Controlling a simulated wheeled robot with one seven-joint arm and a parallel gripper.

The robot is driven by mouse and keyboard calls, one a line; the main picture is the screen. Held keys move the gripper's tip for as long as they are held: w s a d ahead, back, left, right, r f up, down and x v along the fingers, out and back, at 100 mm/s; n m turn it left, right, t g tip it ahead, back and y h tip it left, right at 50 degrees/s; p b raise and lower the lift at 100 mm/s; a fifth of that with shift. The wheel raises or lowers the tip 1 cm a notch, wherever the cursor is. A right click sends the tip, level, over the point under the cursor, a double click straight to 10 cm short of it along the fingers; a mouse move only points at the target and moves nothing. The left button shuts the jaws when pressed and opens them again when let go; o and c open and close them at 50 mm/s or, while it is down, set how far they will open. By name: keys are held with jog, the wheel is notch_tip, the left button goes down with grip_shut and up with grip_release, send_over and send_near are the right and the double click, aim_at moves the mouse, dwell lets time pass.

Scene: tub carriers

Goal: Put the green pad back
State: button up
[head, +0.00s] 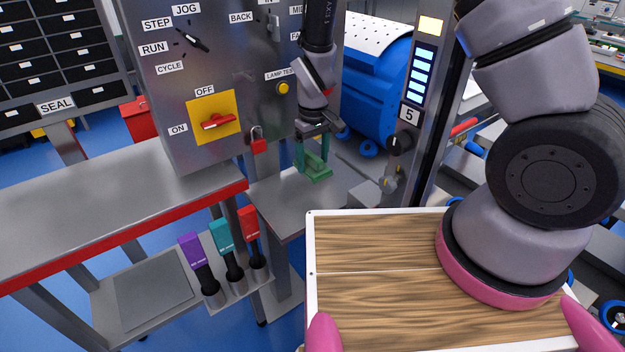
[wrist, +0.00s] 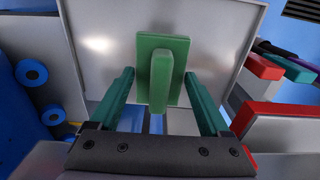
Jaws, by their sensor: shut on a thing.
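The green pad (wrist: 178,62) is a flat green plate with a raised green grip bar facing the wrist camera. My gripper (wrist: 160,74) has its two teal fingers on either side of the pad, fingertips at its side edges, shut on it. In the head view my gripper (head: 314,165) points down with the green pad (head: 317,175) at its fingertips, just over a grey metal shelf (head: 283,200) in front of the control panel. I cannot tell whether the pad touches the shelf.
A grey control panel (head: 225,65) with a red padlock (head: 258,143) stands close to my gripper. Purple, teal and red-handled tools (head: 222,236) sit in a holder left of the shelf. A post marked 5 (head: 409,113) stands to the right.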

aim_at(313, 156)
notch_tip(313, 156, down, 8)
jog(key=shift+r, duration=0.15)
jog(key=shift+c, duration=0.6)
jog(key=o, duration=1.1)
jog(key=shift+o, duration=0.2)
notch_tip(313, 156, up, 12)
jog(key=shift+s+f, duration=0.1)
jog(key=shift+s, duration=0.05)
jog(key=shift+s, duration=0.1)
